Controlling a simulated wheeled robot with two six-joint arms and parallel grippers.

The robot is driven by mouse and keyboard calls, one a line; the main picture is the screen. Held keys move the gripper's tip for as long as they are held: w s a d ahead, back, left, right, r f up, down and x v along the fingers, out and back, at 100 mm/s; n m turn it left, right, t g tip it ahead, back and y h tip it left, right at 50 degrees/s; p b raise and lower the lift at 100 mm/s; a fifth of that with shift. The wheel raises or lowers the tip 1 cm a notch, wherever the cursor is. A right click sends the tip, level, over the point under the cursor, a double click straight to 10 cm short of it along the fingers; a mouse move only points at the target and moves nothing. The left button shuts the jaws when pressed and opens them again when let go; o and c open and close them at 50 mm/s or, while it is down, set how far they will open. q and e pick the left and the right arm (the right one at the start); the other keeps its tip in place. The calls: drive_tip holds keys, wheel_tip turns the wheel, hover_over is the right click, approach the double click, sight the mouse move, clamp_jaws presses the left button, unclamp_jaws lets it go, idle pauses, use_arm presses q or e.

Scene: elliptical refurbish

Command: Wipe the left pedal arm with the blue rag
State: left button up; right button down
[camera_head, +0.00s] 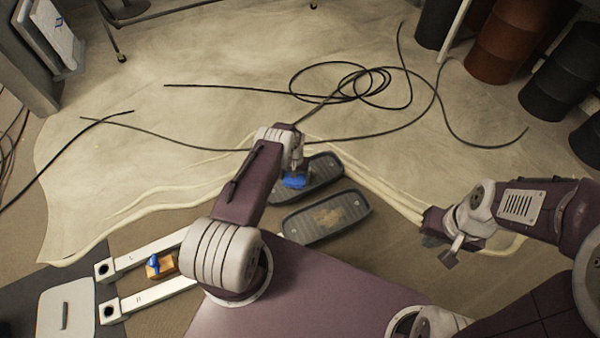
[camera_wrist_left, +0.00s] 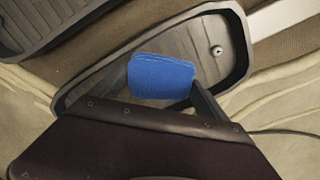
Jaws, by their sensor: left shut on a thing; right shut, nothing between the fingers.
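My left gripper (camera_head: 294,172) is shut on the blue rag (camera_head: 296,181). The rag is over the far dark pedal (camera_head: 325,170) and hides part of its tray. In the left wrist view, the blue rag (camera_wrist_left: 161,76) is over the pedal tray (camera_wrist_left: 222,35); I cannot tell whether it touches. A pale bar (camera_wrist_left: 280,18) meets the pedal's end there; I cannot tell if it is the pedal arm. A near dark pedal (camera_head: 352,208) has a brown patch on its tread. My right gripper (camera_head: 450,254) is shut and empty, apart from the pedals at the right.
Black cables (camera_head: 365,82) lie looped on the pale sheet (camera_head: 220,60) behind the pedals. White rails (camera_head: 150,252) with a small orange-brown block (camera_head: 161,265) between them are at lower left. Drums (camera_head: 507,40) stand at upper right.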

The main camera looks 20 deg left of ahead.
use_arm(q)
drive_tip(key=shift+s+a, duration=0.25)
drive_tip(key=shift+s, duration=0.05)
use_arm(e)
drive_tip(key=shift+r, duration=0.3)
